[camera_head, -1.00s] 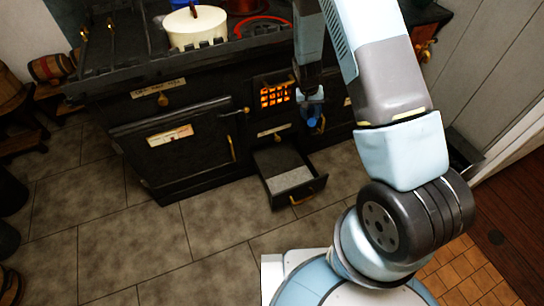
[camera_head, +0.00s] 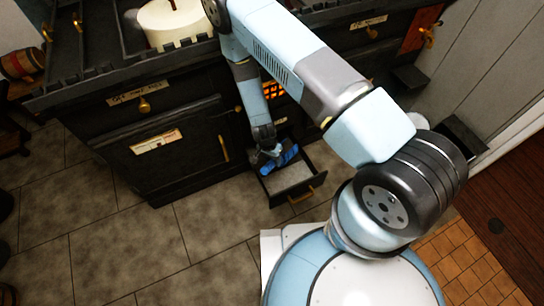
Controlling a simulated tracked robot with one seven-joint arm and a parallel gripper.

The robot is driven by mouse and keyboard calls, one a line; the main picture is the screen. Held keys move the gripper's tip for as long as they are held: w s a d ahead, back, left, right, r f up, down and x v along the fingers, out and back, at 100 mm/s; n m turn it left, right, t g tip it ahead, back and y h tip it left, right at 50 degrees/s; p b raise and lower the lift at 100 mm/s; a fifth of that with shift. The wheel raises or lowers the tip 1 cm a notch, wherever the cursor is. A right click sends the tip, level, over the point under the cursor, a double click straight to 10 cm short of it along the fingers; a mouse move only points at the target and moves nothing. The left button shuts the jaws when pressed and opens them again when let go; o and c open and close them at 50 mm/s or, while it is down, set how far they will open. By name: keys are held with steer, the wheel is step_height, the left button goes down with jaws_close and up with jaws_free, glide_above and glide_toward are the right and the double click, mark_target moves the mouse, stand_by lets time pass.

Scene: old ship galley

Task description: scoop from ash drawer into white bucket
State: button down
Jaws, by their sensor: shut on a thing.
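The ash drawer (camera_head: 306,197) stands pulled out low on the black stove, near the picture's middle. Pale grey ash (camera_head: 288,177) covers its floor. My gripper (camera_head: 270,150) is over the back of the drawer, pointing down, and is shut on a blue scoop (camera_head: 285,157). The scoop lies tilted low over the ash; I cannot tell whether it touches it or holds any. The fingertips are small and partly merged with the scoop. No white bucket shows in this view.
The black stove (camera_head: 165,165) fills the back, with a cream pot (camera_head: 175,22) on top. Its grate glows orange (camera_head: 272,91) just behind my arm. Stone floor (camera_head: 130,235) is clear in front and left. A white wall and doorway stand at the right.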

steer(key=shift+a+f, duration=0.15)
steer(key=shift+f, duration=0.6)
steer(key=shift+w+d+f+g, duration=0.3)
steer(key=shift+w+d+f, duration=0.4)
steer(key=shift+f, duration=3.3)
steer(key=shift+w+d+f+g, duration=0.4)
steer(key=shift+w+f, duration=0.5)
steer(key=shift+f, duration=3.05)
steer(key=shift+w+d+f+t, duration=0.65)
steer(key=shift+w+d, duration=1.4)
steer(key=shift+w, duration=0.7)
steer(key=shift+s+a+r+t+h, duration=0.55)
steer(key=shift+s+a+r, duration=0.4)
steer(key=shift+r, duration=1.35)
steer(key=shift+s+a+r+t+h, duration=0.4)
steer(key=shift+s+a+r+t, duration=0.3)
steer(key=shift+s+r, duration=1.1)
steer(key=shift+s+a+r+t+h, duration=0.45)
steer(key=shift+s+a+r+t, duration=0.25)
steer(key=shift+r, duration=2.05)
steer(key=shift+w+r, duration=0.1)
steer(key=shift+w, duration=0.05)
